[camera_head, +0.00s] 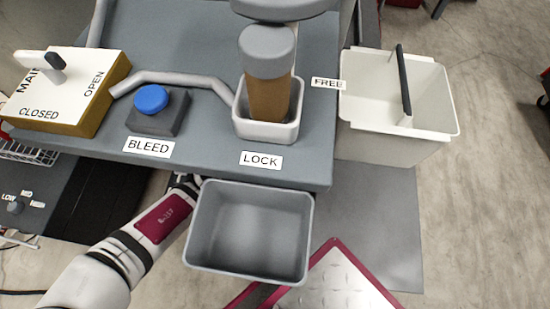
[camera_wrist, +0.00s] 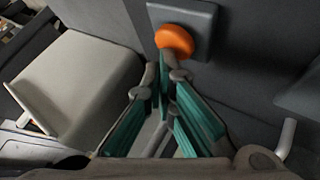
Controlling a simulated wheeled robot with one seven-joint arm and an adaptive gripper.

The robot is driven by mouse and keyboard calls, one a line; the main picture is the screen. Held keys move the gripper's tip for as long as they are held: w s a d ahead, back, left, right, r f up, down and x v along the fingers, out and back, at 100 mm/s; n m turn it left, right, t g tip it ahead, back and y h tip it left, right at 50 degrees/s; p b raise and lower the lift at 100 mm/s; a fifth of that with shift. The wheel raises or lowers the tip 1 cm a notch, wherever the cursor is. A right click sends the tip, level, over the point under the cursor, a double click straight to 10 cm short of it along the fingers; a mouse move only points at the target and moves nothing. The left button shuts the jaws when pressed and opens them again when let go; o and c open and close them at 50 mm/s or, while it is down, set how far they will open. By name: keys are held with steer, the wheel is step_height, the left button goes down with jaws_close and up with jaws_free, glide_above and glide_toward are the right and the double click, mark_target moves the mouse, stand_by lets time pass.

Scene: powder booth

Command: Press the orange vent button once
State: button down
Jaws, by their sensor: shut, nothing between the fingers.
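The orange vent button (camera_wrist: 176,40) is a round domed knob on a grey square plate (camera_wrist: 207,18), set on a dark panel in the wrist view. My gripper (camera_wrist: 165,68) is shut and empty, with green-padded fingers. Its tips overlap the lower left edge of the button in the picture; I cannot tell whether they touch it. In the head view the orange button does not show, and my gripper is hidden under the bench; only part of my arm shows at lower left.
On the grey bench (camera_head: 185,50) are a blue BLEED button (camera_head: 150,98), a MAIN valve box (camera_head: 85,85) and a brown cylinder in a white LOCK cup (camera_head: 265,128). A grey bin (camera_head: 207,235) sits below the bench front. A white handled bin (camera_head: 385,148) stands right.

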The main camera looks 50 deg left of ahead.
stand_by(0.6)
steer(key=shift+r+p, duration=0.7)
steer(key=shift+r, duration=0.1)
steer(key=shift+r+p, duration=1.85)
steer(key=shift+r, duration=0.65)
steer(key=shift+s, duration=0.1)
